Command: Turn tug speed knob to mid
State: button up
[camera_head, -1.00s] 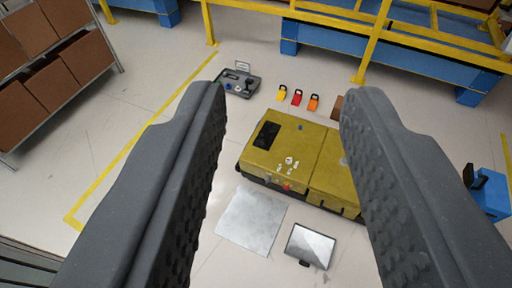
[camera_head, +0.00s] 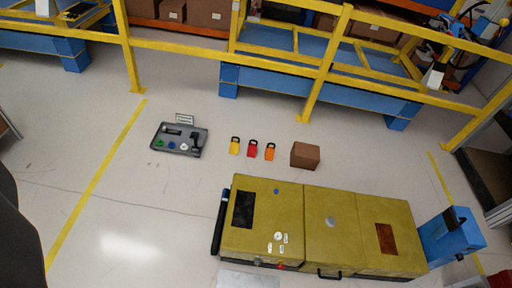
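The yellow tug (camera_head: 340,222) lies low on the floor at the lower middle right, seen from above. On its left section are a round white dial (camera_head: 278,236), small pale labels and a red part (camera_head: 281,266). The dial may be the speed knob; its setting is too small to read. A grey tray-like panel (camera_head: 188,149) with green, blue and white round parts and a black upright part lies farther back on the left.
Yellow, red and orange padlock-like items (camera_head: 252,150) and a brown box (camera_head: 305,155) lie behind the tug. A blue unit (camera_head: 450,236) stands at its right end. Yellow railings (camera_head: 330,70) cross the back. The floor at left is clear.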

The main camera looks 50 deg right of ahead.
aim_at(277, 236)
jog(key=z, duration=0.55)
jog(key=i, duration=1.4)
jog(key=z, duration=0.9)
